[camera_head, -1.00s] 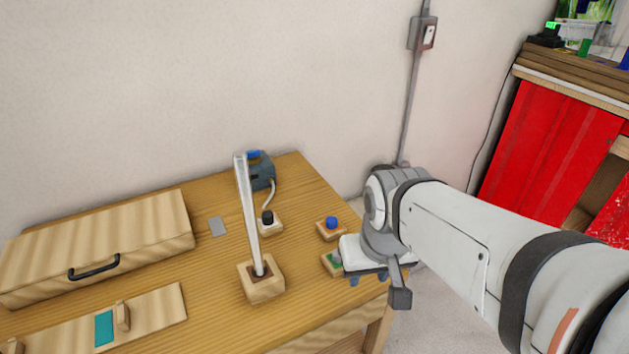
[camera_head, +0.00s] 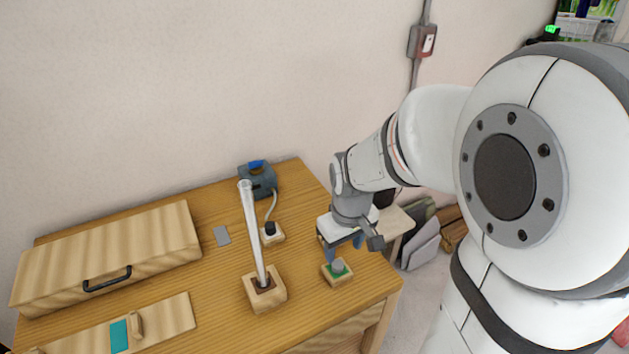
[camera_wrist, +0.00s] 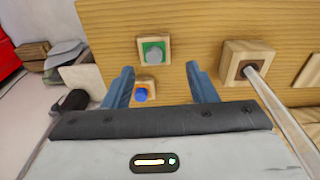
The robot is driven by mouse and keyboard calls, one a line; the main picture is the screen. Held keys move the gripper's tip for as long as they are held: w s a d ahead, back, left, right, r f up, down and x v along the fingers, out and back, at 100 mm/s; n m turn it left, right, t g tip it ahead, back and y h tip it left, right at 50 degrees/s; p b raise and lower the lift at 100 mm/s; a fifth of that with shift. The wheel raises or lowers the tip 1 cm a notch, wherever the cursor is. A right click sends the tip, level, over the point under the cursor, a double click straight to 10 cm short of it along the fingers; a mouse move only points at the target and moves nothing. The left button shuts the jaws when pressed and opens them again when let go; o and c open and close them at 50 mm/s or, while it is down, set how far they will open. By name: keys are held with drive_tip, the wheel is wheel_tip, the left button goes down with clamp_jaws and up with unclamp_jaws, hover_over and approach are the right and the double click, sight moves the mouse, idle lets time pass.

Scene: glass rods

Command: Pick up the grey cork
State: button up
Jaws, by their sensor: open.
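The grey cork (camera_head: 339,266) stands in a small wooden block with a green top (camera_head: 327,276), near the right front of the table. In the wrist view the cork (camera_wrist: 155,57) shows beyond the fingertips, roughly between them. My gripper (camera_head: 345,248) is above and just behind that block, pointing down. The gripper does not touch the cork.
A blue cork (camera_wrist: 141,94) on a block shows between my fingers. A tall glass rod (camera_head: 253,230) leans in a wooden holder (camera_head: 268,300), left of the grey cork. A dark cork (camera_head: 270,229) and a wooden case (camera_head: 110,250) are farther left.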

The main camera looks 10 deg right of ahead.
sight(336, 263)
drive_tip(key=w+f+n+p, duration=0.1)
drive_tip(key=w+f+p, duration=0.1)
drive_tip(key=w, duration=0.1)
drive_tip(key=w+f+n+g+p, duration=0.1)
drive_tip(key=shift+w+a+n+p, duration=0.15)
drive_tip(key=shift+w+n+p, duration=0.05)
drive_tip(key=shift+n+p, duration=0.15)
drive_tip(key=shift+w+f, duration=0.1)
drive_tip(key=shift+f, duration=0.25)
drive_tip(key=shift+w+d+f+p, duration=0.1)
drive_tip(key=shift+f+p, duration=0.4)
drive_tip(key=shift+f, duration=1.5)
drive_tip(key=shift+w+d+f+p, duration=0.1)
drive_tip(key=shift+f+p, duration=0.4)
drive_tip(key=shift+f, duration=1.5)
drive_tip(key=c, duration=1.1)
